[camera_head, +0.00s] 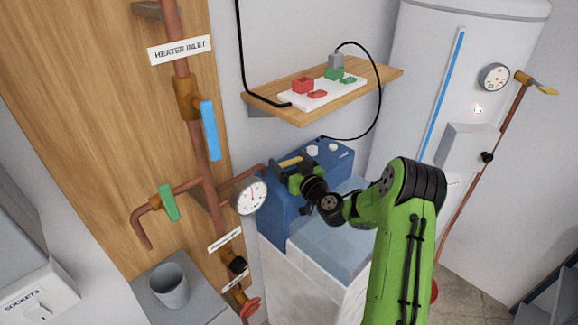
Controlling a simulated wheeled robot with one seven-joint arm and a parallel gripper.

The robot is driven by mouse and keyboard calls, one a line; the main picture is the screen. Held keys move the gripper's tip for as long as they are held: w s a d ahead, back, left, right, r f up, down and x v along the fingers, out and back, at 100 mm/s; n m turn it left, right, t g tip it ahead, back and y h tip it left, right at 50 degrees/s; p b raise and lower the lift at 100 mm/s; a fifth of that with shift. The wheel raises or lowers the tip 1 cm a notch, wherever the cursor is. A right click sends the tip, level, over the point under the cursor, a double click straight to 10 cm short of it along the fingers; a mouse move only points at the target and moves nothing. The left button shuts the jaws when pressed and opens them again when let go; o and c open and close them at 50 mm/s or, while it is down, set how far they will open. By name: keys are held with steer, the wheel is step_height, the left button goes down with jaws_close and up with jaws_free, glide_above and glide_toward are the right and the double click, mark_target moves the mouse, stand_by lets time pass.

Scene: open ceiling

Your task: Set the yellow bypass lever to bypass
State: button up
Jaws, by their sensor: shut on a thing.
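The yellow lever (291,161) is on the upper front of the blue unit (272,214), which stands on a pale block. Only a short yellow bar of it shows, lying nearly level. My green and black gripper (289,172) is at the lever, shut on it, with my green arm reaching in from the lower right. The gripper hides the lever's lower side, its pivot and any position marks.
A round gauge (251,196) and copper pipes with a blue handle (209,129) and a green handle (168,202) are left of the unit. A wooden shelf (375,83) with a power strip hangs above. A white tank (415,60) stands at right.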

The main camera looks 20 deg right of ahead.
steer(key=o, duration=1.3)
steer(key=shift+s, duration=0.1)
steer(key=shift+s+d+f, duration=0.1)
steer(key=shift+s, duration=0.25)
steer(key=s+b, duration=0.2)
steer(key=s, duration=0.3)
steer(key=s+d+b, duration=0.1)
steer(key=s+b, duration=0.2)
steer(key=s, duration=0.2)
steer(key=s+b, duration=0.2)
steer(key=s, duration=0.2)
steer(key=shift+s+d, duration=0.4)
